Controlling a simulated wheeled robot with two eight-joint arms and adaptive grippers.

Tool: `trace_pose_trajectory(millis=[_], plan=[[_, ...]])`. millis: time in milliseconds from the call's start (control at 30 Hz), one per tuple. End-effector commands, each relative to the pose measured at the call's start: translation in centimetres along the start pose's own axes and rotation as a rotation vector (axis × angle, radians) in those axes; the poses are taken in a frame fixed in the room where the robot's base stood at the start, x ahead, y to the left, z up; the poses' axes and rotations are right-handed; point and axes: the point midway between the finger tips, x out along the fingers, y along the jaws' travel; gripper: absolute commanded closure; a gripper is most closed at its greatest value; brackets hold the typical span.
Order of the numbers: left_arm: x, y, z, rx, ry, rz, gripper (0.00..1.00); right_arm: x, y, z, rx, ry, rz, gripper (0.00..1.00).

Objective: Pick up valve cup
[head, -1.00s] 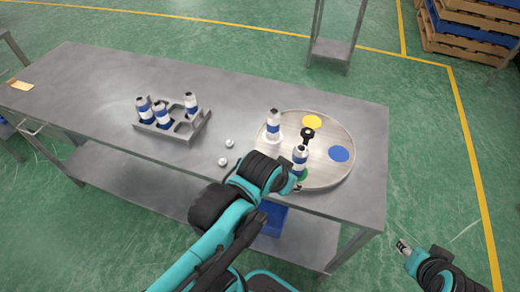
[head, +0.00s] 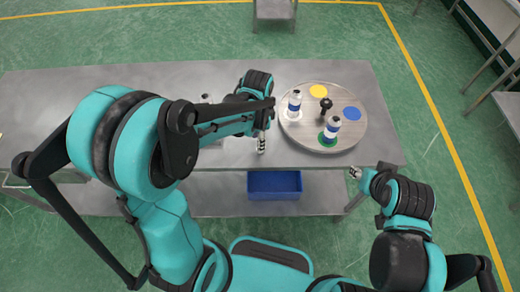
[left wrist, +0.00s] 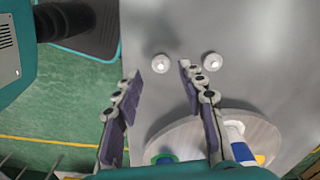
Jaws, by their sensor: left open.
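Two small whitish valve cups lie on the bare table top in the left wrist view, one left (left wrist: 161,62) and one right (left wrist: 212,61). My left gripper (left wrist: 157,77) is open and empty, its fingers pointing towards the cups. The left cup shows between the lines of the two fingers, just past the tips. The right cup shows just right of the right fingertip. In the head view my left gripper (head: 261,142) is over the table's front part, and my arm hides the cups. My right gripper (head: 354,172) is off the table's front edge, too small to read.
A blue bin (head: 274,185) is under the table (head: 225,80).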

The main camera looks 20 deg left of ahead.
Motion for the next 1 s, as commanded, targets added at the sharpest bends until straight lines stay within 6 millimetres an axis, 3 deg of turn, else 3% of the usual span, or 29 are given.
trace_pose_trajectory(millis=[300, 633, 767, 1000], plan=[[4.8, 0.0, -0.5, -0.001, 0.001, -0.001, 0.6, 1.7, 0.0, 1.2, 0.0, 0.0, 0.0, 0.6], [5.3, 0.0, -0.4, -0.002, 0.001, -0.001, 0.6, 1.8, 0.0, 1.3, 0.0, 0.0, 0.0, 0.6], [5.3, 0.0, -0.4, -0.002, 0.001, -0.001, 0.84, 1.8, 0.0, 1.3, 0.0, 0.0, 0.0, 0.6], [5.3, 0.0, -0.4, -0.003, 0.001, -0.002, 0.86, 1.8, 0.0, 1.3, 0.0, 0.0, 0.0, 0.6]])
